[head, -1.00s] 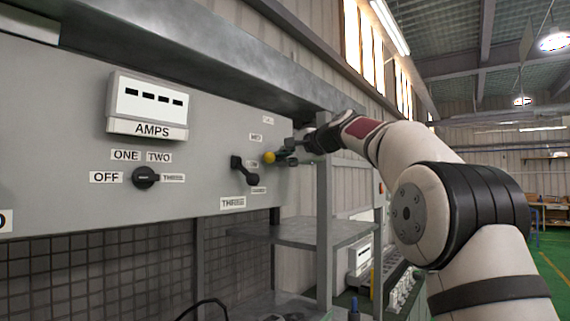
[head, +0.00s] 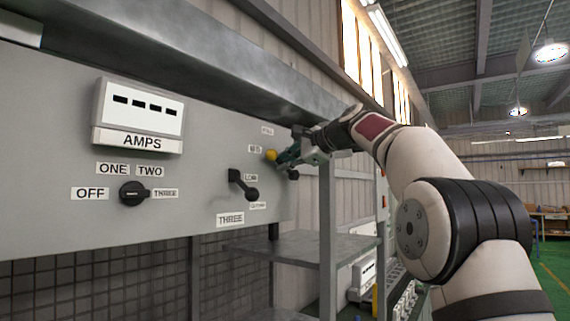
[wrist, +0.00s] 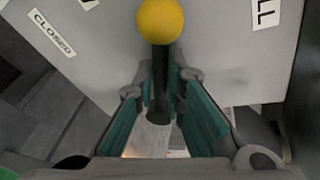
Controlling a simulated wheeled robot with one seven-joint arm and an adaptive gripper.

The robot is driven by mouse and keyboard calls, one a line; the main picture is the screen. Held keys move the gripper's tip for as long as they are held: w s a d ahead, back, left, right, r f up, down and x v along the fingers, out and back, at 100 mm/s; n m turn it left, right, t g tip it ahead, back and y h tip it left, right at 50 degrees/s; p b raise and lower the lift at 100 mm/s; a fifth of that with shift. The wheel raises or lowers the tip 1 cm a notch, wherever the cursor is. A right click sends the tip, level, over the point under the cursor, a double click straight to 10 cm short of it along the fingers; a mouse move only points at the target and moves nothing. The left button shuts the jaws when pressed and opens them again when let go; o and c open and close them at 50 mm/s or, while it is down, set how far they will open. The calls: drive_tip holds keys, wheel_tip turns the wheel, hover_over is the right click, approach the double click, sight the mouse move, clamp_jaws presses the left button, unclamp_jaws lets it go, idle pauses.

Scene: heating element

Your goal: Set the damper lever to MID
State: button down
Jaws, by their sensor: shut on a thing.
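The damper lever has a yellow ball knob (head: 271,155) at the right end of the grey panel. The knob now sits just right of and slightly below the label that reads as MID (head: 255,149). In the wrist view the knob (wrist: 160,20) is at top centre, with its dark stem (wrist: 161,70) running down between the teal finger pads. My gripper (head: 287,156) comes in from the right and is shut on the lever's stem behind the knob. It also shows in the wrist view (wrist: 158,95). The lever's pivot is hidden.
Labels FULL (head: 267,131), LOW (head: 251,178) and CLOSED (head: 258,206) stand near the lever. A rotary switch (head: 134,193) sits under the AMPS meter (head: 140,110). A metal shelf post (head: 327,220) stands below my wrist.

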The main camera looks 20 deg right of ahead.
drive_tip(key=shift+f, duration=0.1)
drive_tip(key=c, duration=1.6)
unclamp_jaws()
drive_tip(key=shift+c, duration=0.2)
drive_tip(key=v, duration=1.2)
